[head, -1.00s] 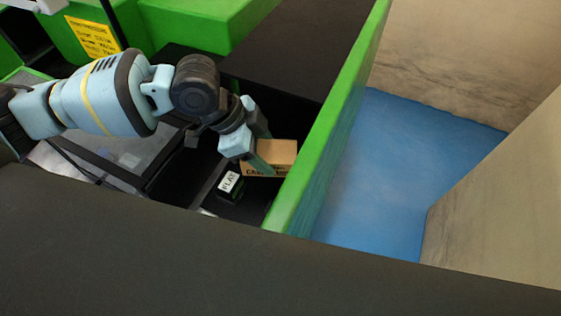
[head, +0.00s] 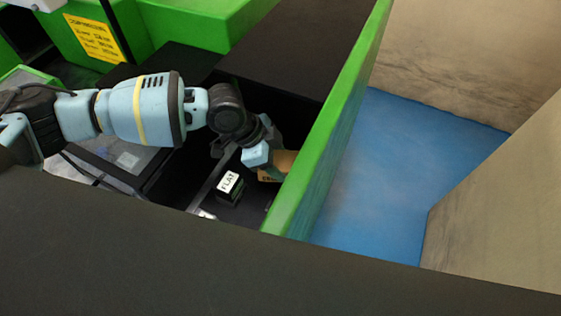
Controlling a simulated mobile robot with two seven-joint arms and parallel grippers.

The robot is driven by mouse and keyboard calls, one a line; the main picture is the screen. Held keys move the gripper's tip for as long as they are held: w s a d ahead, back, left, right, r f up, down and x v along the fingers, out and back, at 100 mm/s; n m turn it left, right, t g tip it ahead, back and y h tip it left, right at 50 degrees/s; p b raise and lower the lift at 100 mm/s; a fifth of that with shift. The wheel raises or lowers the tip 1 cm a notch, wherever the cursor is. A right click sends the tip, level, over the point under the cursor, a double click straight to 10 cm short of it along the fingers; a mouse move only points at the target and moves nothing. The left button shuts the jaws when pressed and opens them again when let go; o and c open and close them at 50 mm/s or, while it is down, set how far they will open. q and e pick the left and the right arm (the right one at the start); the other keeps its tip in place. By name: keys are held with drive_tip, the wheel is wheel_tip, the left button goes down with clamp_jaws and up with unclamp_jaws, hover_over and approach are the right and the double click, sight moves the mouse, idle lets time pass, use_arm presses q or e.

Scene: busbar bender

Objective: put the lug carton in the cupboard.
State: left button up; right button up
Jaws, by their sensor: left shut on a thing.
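The lug carton (head: 284,163) is a small brown box with dark print, low inside the dark cupboard (head: 258,192), close to its green side wall (head: 330,110). My left gripper (head: 268,166) is shut on the carton. Its fingers and the green wall hide part of the box. I cannot tell whether the carton touches the cupboard floor. My right gripper is not in view.
A dark block with a white label reading FLAT (head: 229,183) stands just left of the carton. A yellow notice (head: 94,38) is on the green machine at the back left. Blue floor (head: 385,180) lies right of the green wall.

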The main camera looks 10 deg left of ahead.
sight(280, 165)
use_arm(q)
drive_tip(key=shift+f, duration=0.85)
drive_tip(key=shift+w+d+f, duration=0.15)
drive_tip(key=shift+w+f, duration=0.05)
drive_tip(key=shift+w, duration=0.2)
drive_tip(key=shift+f, duration=0.1)
drive_tip(key=shift+f, duration=0.35)
drive_tip(key=o, duration=1.3)
drive_tip(key=shift+r, duration=0.15)
drive_tip(key=shift+o, duration=0.2)
drive_tip(key=v, duration=1.2)
